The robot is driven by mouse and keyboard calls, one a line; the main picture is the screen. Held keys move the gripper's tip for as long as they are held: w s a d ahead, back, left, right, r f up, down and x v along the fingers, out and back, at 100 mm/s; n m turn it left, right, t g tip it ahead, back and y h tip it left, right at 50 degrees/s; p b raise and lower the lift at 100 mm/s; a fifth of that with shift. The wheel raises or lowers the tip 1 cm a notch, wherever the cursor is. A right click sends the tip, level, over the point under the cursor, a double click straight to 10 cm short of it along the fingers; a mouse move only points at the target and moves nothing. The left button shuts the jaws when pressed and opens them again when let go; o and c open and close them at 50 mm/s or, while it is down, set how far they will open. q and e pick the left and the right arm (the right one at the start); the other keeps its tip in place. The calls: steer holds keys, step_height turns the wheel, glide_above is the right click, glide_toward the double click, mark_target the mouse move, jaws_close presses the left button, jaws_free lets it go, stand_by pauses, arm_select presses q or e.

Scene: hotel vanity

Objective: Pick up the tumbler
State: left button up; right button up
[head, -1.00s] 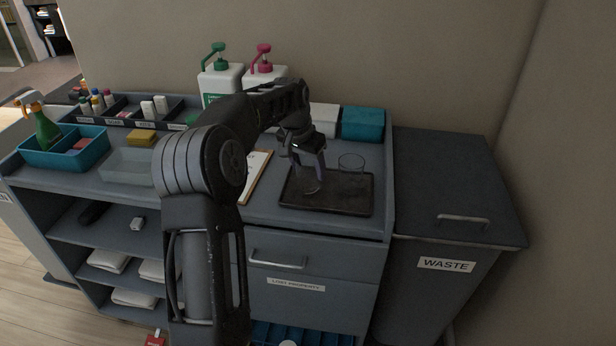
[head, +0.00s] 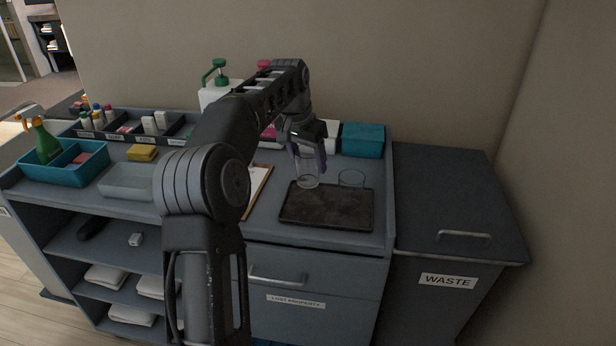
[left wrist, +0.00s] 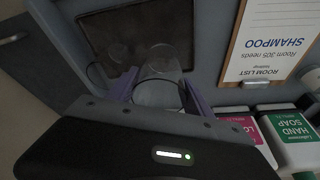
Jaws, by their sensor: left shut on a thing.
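A clear glass tumbler (head: 308,180) is between the fingers of my left gripper (head: 309,163), which is shut on it. It appears upright and a little above the back left part of the dark tray (head: 325,213). In the left wrist view the tumbler (left wrist: 165,66) sits between the two purplish fingers. A second clear glass (head: 351,179) stands at the back right of the tray, apart from the held one; it also shows in the left wrist view (left wrist: 100,74). My right gripper is not in view.
A clipboard (head: 260,184) lies left of the tray. A teal box (head: 362,140) and pump bottles (head: 216,90) stand behind. A grey waste bin (head: 450,200) is at the right. The front of the tray is bare.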

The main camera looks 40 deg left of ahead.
arm_select(q)
steer(key=shift+r, duration=1.5)
